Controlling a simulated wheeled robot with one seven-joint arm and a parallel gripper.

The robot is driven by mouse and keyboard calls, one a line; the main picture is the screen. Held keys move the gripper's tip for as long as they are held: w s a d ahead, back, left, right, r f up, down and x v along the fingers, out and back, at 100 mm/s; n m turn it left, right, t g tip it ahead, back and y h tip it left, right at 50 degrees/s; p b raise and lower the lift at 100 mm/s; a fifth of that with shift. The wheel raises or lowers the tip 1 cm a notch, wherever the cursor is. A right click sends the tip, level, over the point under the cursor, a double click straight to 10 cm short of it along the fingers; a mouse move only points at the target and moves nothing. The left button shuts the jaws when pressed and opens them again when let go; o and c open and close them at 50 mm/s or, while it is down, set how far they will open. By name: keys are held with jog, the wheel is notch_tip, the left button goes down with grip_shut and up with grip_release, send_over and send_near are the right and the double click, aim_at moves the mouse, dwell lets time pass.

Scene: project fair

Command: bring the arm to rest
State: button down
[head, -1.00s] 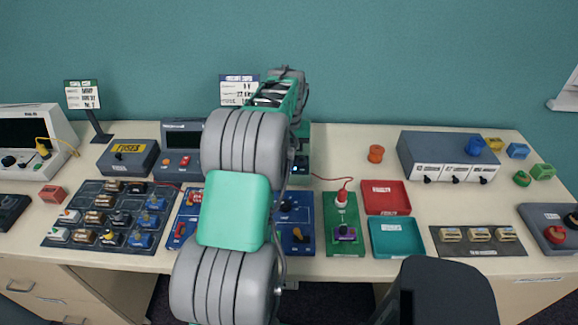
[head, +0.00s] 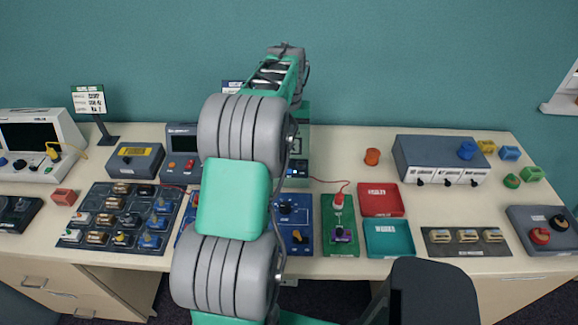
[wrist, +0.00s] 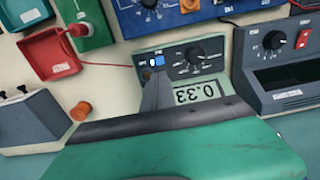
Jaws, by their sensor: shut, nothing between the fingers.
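My arm rises through the middle of the head view, with its far end (head: 287,50) above the back edge of the table, against the wall. The fingers are hidden in that view. In the wrist view my gripper (wrist: 157,78) shows as a grey finger shape, shut and empty. Behind it is a green multimeter (wrist: 190,72) with a dial and a lit display, seen upside down. The multimeter also shows partly behind my arm in the head view (head: 300,150). I cannot tell how far the fingertips are from it.
The table (head: 350,150) holds a red tray (head: 381,199), a teal tray (head: 389,238), a grey box with hooks (head: 440,160), an orange knob (head: 372,157) and a dark parts tray (head: 120,218). A sign (head: 88,100) stands back left. Space above the table looks clear.

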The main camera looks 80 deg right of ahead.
jog(key=shift+r, duration=0.1)
jog(key=shift+m+y, duration=0.4)
jog(key=shift+m, duration=0.2)
jog(key=a+f, duration=0.2)
jog(key=f, duration=0.1)
jog(key=a+f, duration=0.5)
jog(key=shift+s+a+f, duration=0.2)
jog(key=shift+s+f, duration=0.2)
jog(key=a, duration=0.1)
jog(key=w+a, duration=0.1)
jog(key=a, duration=0.1)
jog(key=shift+w+a+r, duration=0.1)
jog(key=shift+w+a, duration=0.1)
jog(key=w+a+r+n+t, duration=0.1)
jog(key=w+a+r+n, duration=0.3)
jog(key=a, duration=1)
jog(key=w+a+r+n+t, duration=0.2)
jog(key=w+a+r+n, duration=0.3)
jog(key=w+a, duration=0.6)
jog(key=w+a+r+n+t, duration=0.1)
jog(key=w+a+r+n, duration=0.4)
jog(key=a, duration=1.3)
jog(key=w+n, duration=0.2)
jog(key=w, duration=0.1)
jog(key=shift+n+t+h, duration=0.3)
jog(key=shift+h, duration=0.1)
jog(key=shift+d+r, duration=0.1)
